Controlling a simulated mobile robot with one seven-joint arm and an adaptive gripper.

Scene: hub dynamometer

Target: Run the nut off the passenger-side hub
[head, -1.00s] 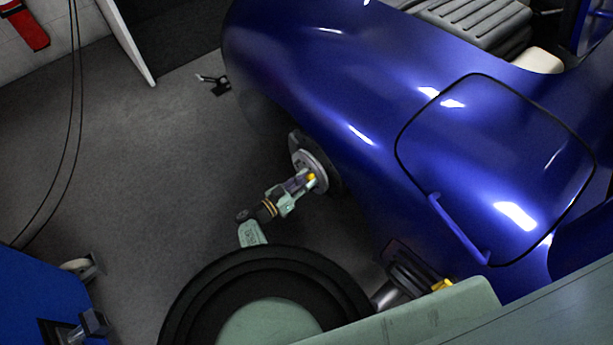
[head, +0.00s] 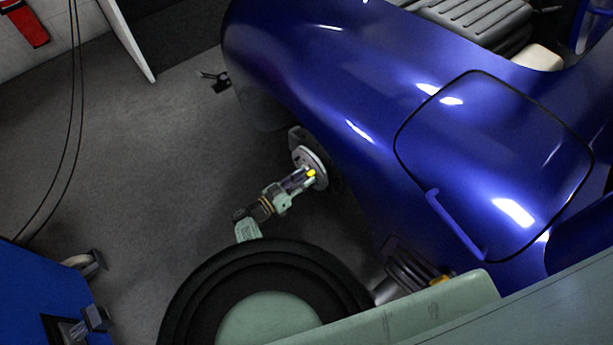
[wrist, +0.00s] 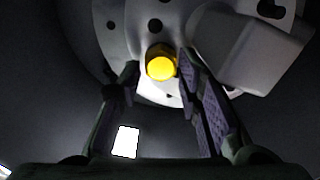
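The hub (head: 305,158) is a pale metal disc under the blue car's bodywork in the head view. It fills the top of the wrist view (wrist: 120,22), with several dark holes in its face. The yellow nut (head: 311,173) sits on the hub face; the wrist view shows its rounded end (wrist: 160,67). My gripper (head: 303,178) reaches to the hub. In the wrist view my gripper (wrist: 158,70) is open, one finger on each side of the nut. A gap shows left of the nut; the right fingertip is very close, and I cannot tell whether it touches.
A grey block-like part (wrist: 245,48) stands out from the hub close to the right finger. The blue car body (head: 330,75) overhangs the hub. A blue cabinet (head: 35,300) on casters stands at lower left. The floor (head: 150,150) left of the hub is clear.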

